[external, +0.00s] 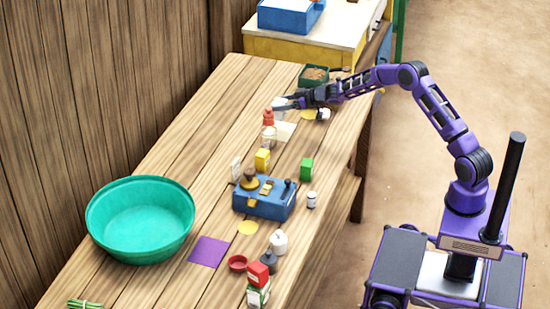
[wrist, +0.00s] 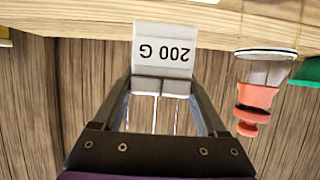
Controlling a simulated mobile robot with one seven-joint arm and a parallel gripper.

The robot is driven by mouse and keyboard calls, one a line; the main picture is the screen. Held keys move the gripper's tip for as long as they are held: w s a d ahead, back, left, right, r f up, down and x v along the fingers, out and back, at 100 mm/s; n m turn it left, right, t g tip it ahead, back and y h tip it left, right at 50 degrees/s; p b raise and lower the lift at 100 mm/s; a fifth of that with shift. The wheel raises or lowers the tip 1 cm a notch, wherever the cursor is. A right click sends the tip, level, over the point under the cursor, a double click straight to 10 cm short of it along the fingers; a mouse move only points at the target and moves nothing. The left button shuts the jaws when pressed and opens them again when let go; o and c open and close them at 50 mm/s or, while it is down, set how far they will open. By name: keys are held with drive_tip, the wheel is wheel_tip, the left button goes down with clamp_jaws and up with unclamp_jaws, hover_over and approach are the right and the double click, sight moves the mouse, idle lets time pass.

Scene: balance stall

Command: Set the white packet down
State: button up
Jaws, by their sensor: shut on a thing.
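The white packet (wrist: 166,50) is marked "200 G" and is held between the fingertips of my gripper (wrist: 160,82) in the wrist view. In the external view my gripper (external: 292,103) is shut on the packet (external: 279,103), near the far end of the wooden table. A bottle with an orange-red cap (external: 268,132) stands close beside the gripper. It also shows in the wrist view (wrist: 262,85), to the right of the packet. The packet's underside and any contact with the table are hard to tell.
A white square (external: 285,131) and a yellow disc (external: 308,115) lie on the table (external: 190,140) near the gripper. A green box with brown contents (external: 314,75) stands behind. A blue scale (external: 264,197), several small packets and a teal basin (external: 140,218) stand nearer the front.

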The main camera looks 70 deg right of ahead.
sight(285, 116)
drive_tip(key=shift+f+b, duration=0.65)
drive_tip(key=shift+f, duration=1.95)
drive_tip(key=shift+f, duration=0.15)
drive_tip(key=o, duration=1.5)
drive_tip(key=v, duration=1.2)
drive_tip(key=shift+p, duration=0.45)
drive_tip(key=shift+r, duration=0.2)
